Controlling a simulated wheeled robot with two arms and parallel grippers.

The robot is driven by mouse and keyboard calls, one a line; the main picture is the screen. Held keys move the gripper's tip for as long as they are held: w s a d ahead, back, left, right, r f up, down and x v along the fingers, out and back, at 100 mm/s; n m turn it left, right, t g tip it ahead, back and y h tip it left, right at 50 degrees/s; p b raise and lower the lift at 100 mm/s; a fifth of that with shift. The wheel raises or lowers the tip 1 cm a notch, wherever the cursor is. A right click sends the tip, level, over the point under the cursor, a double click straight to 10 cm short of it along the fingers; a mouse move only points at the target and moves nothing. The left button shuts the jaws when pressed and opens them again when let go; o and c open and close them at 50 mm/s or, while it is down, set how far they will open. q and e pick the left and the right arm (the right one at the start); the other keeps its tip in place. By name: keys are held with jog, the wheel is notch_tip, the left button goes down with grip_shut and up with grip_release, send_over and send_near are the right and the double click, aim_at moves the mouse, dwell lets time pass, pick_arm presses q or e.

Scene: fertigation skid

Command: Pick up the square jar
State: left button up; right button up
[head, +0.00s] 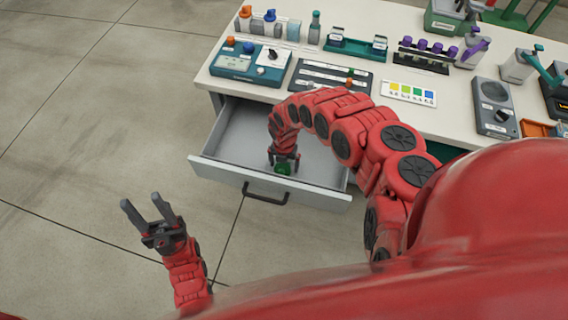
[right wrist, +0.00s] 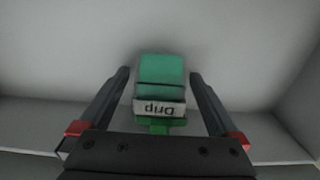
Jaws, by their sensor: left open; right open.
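The square jar (right wrist: 160,80) is green with a white label reading "Drip". It sits inside the open drawer (head: 235,137), and in the head view only a bit of its green (head: 283,169) shows below my right gripper. My right gripper (head: 284,158) reaches down into the drawer. In the right wrist view its open fingers (right wrist: 160,85) stand on either side of the jar, with a gap on both sides. My left gripper (head: 146,203) is open and empty, over the floor left of the drawer front.
The drawer front with its dark handle (head: 265,193) lies just in front of the jar. The bench top (head: 340,20) above carries a blue meter (head: 248,62), a dark panel (head: 328,77), a colour card (head: 408,92) and bottles. The floor at left is clear.

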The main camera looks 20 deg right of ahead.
grip_shut()
dwell(0.3)
jog(key=shift+r, duration=0.85)
notch_tip(320, 180, up, 8)
jog(key=shift+r+p, duration=0.15)
jog(key=shift+p, duration=0.95)
notch_tip(320, 180, up, 6)
jog(key=p, duration=0.6)
